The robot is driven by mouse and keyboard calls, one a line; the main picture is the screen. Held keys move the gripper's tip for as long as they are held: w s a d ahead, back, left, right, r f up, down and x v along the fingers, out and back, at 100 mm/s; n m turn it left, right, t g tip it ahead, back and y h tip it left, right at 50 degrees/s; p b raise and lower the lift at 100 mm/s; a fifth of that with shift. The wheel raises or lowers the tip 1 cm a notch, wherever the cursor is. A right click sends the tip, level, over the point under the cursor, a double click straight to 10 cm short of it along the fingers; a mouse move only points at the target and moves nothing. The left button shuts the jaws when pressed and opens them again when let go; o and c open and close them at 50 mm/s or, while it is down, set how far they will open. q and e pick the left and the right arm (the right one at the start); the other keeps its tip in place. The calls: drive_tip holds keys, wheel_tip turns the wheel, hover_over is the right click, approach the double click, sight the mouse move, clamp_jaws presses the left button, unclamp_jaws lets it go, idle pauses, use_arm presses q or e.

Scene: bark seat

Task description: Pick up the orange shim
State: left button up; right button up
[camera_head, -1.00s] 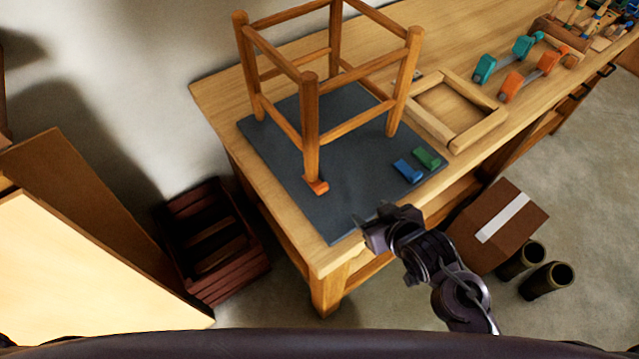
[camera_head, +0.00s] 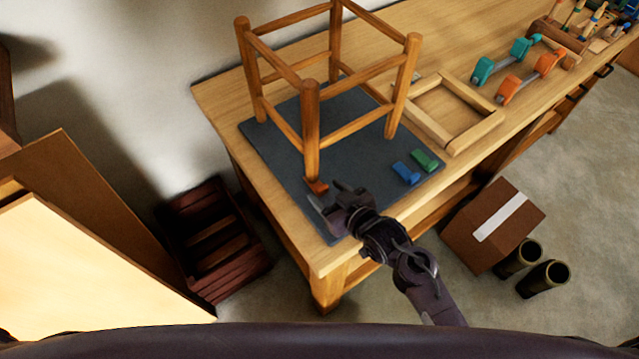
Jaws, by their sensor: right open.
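The orange shim (camera_head: 317,187) lies on the dark mat (camera_head: 350,160) at the foot of the nearest leg of the wooden stool frame (camera_head: 311,130). It touches or sits partly under that leg; I cannot tell which. My right gripper (camera_head: 324,196) is open, its fingertips just in front of the shim over the mat's near edge. Whether a finger touches the shim cannot be told. A blue shim (camera_head: 405,173) and a green shim (camera_head: 425,160) lie on the mat to the right. My left gripper is not in view.
The workbench (camera_head: 215,95) carries a square wooden frame (camera_head: 455,138), teal clamps (camera_head: 483,69), orange clamps (camera_head: 510,88) and a tool rack (camera_head: 560,36). A cardboard box (camera_head: 480,240), two tubes (camera_head: 545,280) and a dark red crate (camera_head: 215,240) stand on the floor.

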drive_tip(key=shift+w+a+f, duration=0.15)
drive_tip(key=shift+w+a, duration=0.05)
drive_tip(key=c, duration=1)
drive_tip(key=shift+c, duration=0.2)
